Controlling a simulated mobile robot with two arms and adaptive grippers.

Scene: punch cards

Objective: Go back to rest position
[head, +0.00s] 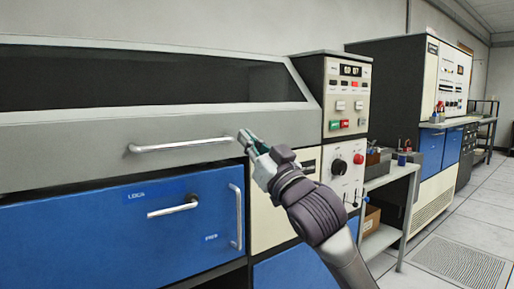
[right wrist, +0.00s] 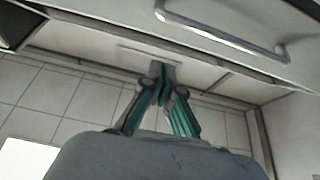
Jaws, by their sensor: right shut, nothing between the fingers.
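My right gripper (head: 246,138) is in front of the machine's grey upper panel, by the right end of a long horizontal bar handle (head: 180,145). Its fingers are together with nothing between them. In the right wrist view the closed fingers (right wrist: 161,88) point up at the ceiling, and the bar handle (right wrist: 225,30) is above and to the right, apart from them. My left gripper does not show in either view.
Below the handle is a blue door (head: 100,225) with a lever handle (head: 173,207) and a vertical handle (head: 236,216). A control panel (head: 347,95) with buttons stands right of it. A shelf (head: 385,180) holds small items. The tiled floor (head: 465,215) at right is clear.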

